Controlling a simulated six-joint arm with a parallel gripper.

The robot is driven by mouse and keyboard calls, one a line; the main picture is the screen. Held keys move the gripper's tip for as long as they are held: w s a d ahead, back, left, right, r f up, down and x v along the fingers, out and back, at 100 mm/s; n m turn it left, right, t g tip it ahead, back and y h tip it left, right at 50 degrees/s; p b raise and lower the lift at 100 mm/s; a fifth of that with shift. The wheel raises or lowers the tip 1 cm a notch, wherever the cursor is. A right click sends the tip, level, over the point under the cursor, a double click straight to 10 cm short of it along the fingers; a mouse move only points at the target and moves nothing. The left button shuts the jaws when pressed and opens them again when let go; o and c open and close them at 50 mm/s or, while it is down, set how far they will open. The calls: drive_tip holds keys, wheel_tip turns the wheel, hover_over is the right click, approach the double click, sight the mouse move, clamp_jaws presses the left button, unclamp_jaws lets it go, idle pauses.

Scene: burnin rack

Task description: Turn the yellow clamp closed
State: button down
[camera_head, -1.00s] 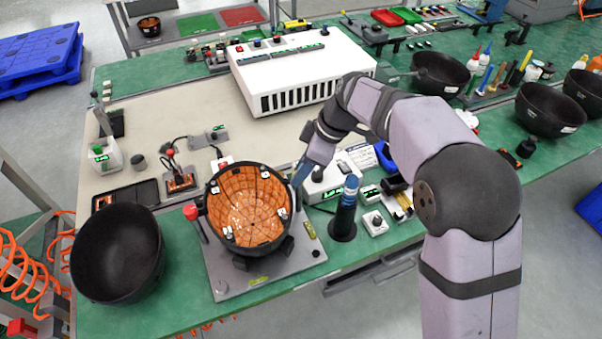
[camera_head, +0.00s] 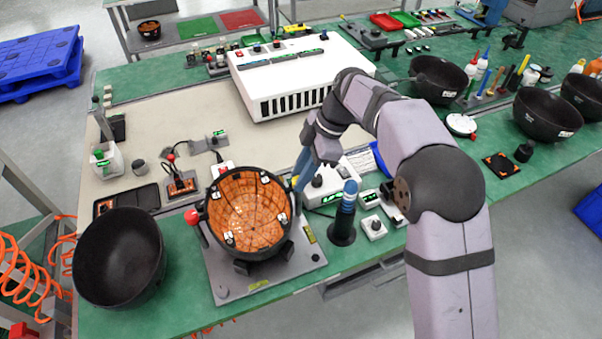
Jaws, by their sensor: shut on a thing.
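The bowl fixture (camera_head: 222,283) is a grey plate near the bench's front edge. It carries a black bowl (camera_head: 250,213) lined with orange tiles, held by small white clips. My gripper (camera_head: 297,181) is at the bowl's right rim, its blue fingers pointing down. It is shut on the yellow clamp (camera_head: 295,184), which shows only as a small yellowish bit between the fingertips. The fingers hide most of the clamp, so its exact angle cannot be told. A red-knobbed lever (camera_head: 192,216) stands at the bowl's left side.
An empty black bowl (camera_head: 118,258) stands left of the fixture. A blue-topped black post (camera_head: 345,212) and a small white knob box (camera_head: 373,227) stand close right of my gripper. A white instrument box (camera_head: 300,80) lies behind. The beige mat (camera_head: 125,90) has free room.

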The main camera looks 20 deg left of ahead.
drive_tip(key=c, duration=1.5)
unclamp_jaws()
drive_tip(key=shift+b+v, duration=0.6)
drive_tip(key=shift+v, duration=3.1)
